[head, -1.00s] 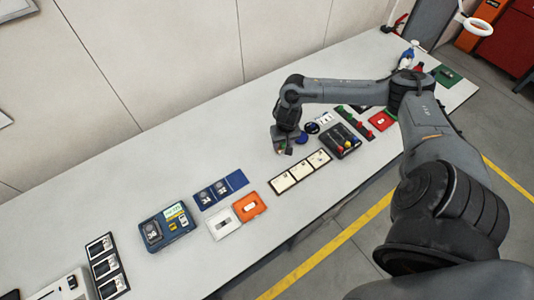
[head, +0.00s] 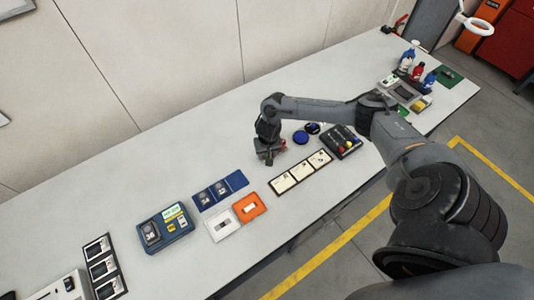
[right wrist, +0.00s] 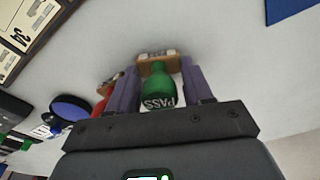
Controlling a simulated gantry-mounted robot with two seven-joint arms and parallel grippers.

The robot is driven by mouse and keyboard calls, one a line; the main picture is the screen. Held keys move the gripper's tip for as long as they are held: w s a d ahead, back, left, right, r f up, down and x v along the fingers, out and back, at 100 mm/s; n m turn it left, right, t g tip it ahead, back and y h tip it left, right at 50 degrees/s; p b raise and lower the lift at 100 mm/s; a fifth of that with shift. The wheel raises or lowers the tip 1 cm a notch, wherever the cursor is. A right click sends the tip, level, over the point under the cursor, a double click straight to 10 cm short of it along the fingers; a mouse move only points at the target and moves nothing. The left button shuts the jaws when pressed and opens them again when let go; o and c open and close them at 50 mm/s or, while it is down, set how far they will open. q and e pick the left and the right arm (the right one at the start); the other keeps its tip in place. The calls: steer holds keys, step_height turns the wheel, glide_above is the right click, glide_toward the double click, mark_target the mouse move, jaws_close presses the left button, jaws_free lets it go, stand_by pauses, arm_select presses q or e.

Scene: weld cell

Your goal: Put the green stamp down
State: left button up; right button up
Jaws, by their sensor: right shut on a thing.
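The green stamp (right wrist: 158,88), with PASS lettered on its handle and a wooden base, is between the fingers of my right gripper (right wrist: 165,82) in the right wrist view. The gripper is shut on it. In the head view my right gripper (head: 268,156) is low over the white table (head: 120,192), left of the round blue pads, and it hides the green stamp. I cannot tell whether the stamp's base touches the table. My left gripper is not in view.
A red-handled thing (right wrist: 103,104) is close beside my right gripper. A card strip (head: 300,173) lies to its front right, and a blue panel (head: 220,190) to its front left. Round blue pads (head: 300,137) lie to its right. The table behind is clear.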

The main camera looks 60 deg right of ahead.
steer(key=o, duration=0.6)
steer(key=shift+c, duration=0.2)
